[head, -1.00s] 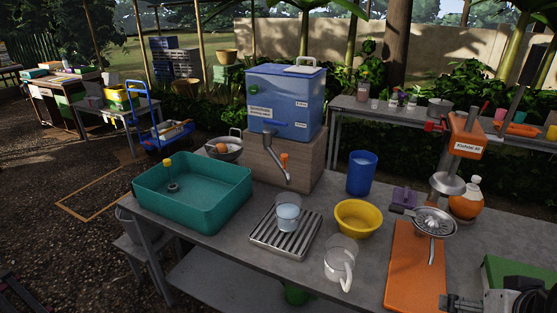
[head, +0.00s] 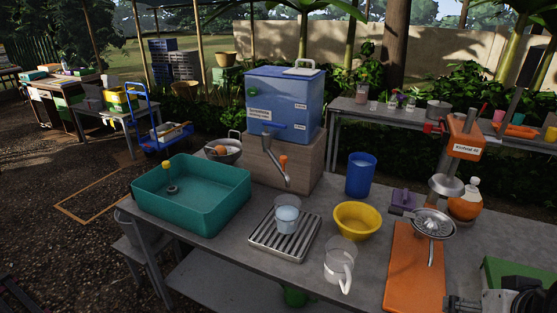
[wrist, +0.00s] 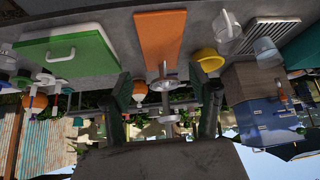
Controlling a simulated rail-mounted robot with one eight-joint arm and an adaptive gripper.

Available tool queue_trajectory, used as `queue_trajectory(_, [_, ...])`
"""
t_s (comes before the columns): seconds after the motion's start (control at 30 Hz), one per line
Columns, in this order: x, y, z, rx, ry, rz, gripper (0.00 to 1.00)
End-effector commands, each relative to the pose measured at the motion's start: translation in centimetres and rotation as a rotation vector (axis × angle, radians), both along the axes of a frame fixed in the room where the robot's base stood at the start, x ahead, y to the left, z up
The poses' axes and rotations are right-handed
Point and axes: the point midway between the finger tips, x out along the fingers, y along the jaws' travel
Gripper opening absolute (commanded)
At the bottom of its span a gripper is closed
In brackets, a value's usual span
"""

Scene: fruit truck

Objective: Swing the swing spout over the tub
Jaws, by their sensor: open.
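The teal tub (head: 190,195) stands to the left of the spout, with a yellow-topped piece inside. In the upside-down wrist view, my open, empty gripper (wrist: 163,88) faces the table, far from the spout. The dispenser (wrist: 265,122) and tub (wrist: 304,46) show at the right there.
A blue cup (head: 361,175), yellow bowl (head: 357,220) and clear jug (head: 340,265) stand right of the tray. The orange-based juicer (head: 413,280) and a green case (head: 510,270) lie further right. A pan (head: 225,150) sits behind the tub.

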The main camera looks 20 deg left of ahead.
Motion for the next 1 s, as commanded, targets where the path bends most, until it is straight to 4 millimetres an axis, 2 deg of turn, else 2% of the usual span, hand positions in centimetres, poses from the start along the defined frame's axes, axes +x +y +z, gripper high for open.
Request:
queue_trajectory(0.03, [0.4, 0.3, 0.1, 0.007, 0.002, 0.012, 0.49])
queue_trajectory(0.1, [1.3, 1.1, 0.4, 0.022, 0.005, 0.043, 0.39])
queue_trajectory(0.27, [4.5, 4.2, 1.2, 0.081, 0.009, 0.164, 0.39])
queue_trajectory(0.57, [11.6, 11.0, 2.5, 0.208, -0.026, 0.422, 0.39])
queue_trajectory(1.0, [21.9, 20.6, 3.0, 0.391, -0.196, 0.776, 0.39])
